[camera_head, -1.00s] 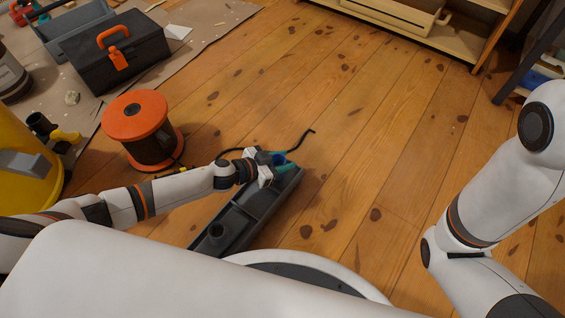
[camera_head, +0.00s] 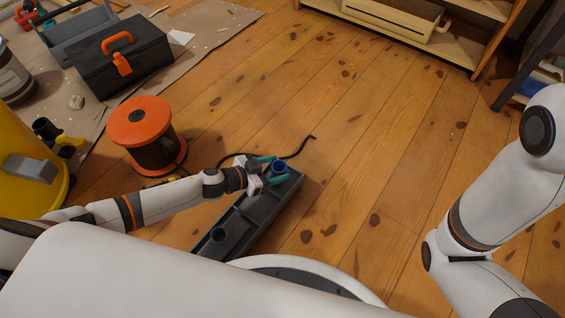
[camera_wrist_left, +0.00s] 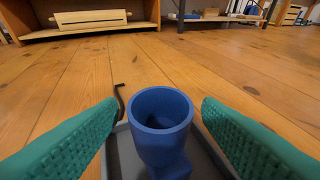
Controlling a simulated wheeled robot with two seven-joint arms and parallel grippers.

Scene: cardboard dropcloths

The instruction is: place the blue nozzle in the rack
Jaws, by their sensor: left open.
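The blue nozzle (camera_head: 279,168) stands upright at the far end of the long dark grey rack (camera_head: 252,219) on the floor. In the left wrist view the nozzle (camera_wrist_left: 161,125) shows its round open mouth, with the rack's rim (camera_wrist_left: 122,150) around its lower part. My left gripper (camera_head: 270,170) is open, its green fingers (camera_wrist_left: 160,135) on either side of the nozzle with a gap on both sides. The nozzle's foot is out of sight, so I cannot tell how it is seated. My right arm shows at the right, but its gripper is out of view.
An orange and black cable reel (camera_head: 142,135) stands left of the rack, with a black cable (camera_head: 298,150) behind it. A black toolbox (camera_head: 122,55) sits on the dropcloth (camera_head: 215,22), and a yellow bucket (camera_head: 22,165) is at the left. Floor right of the rack is clear.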

